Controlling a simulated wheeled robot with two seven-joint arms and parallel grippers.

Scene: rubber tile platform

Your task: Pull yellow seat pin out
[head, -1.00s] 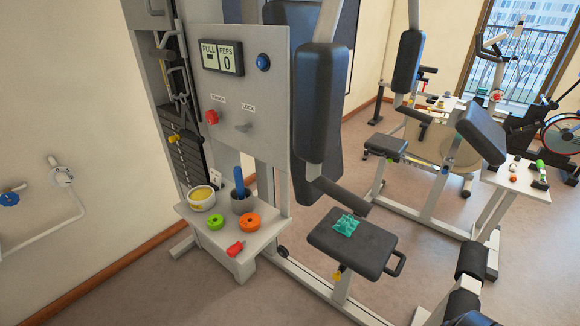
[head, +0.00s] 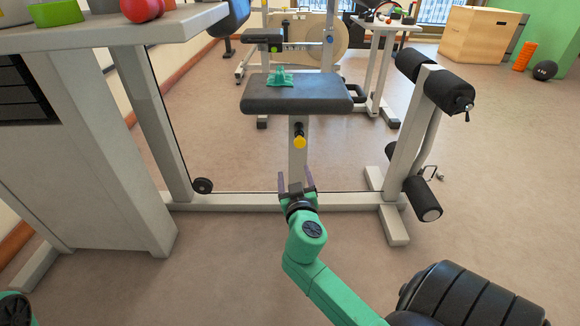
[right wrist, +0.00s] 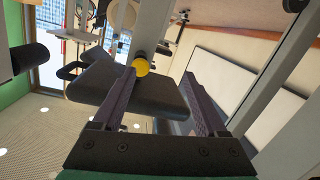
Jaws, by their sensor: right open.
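The yellow seat pin (head: 299,141) sticks out of the grey post under the black padded seat (head: 296,101). My right gripper (head: 295,178) is open and empty, with its fingers pointing toward the post, a little below the pin in the head view. In the right wrist view the pin's round yellow knob (right wrist: 140,66) shows beyond the fingertips, close to the left finger's tip rather than midway between the fingers. The gap between pin and fingers is hard to judge. My left gripper is not in view.
A teal crumpled cloth (head: 280,77) lies on the seat. A grey frame rail (head: 245,201) runs along the floor under the post. Black foam rollers (head: 424,199) on a leg frame stand at the right. A shelf (head: 120,27) juts in at upper left. Floor in front is clear.

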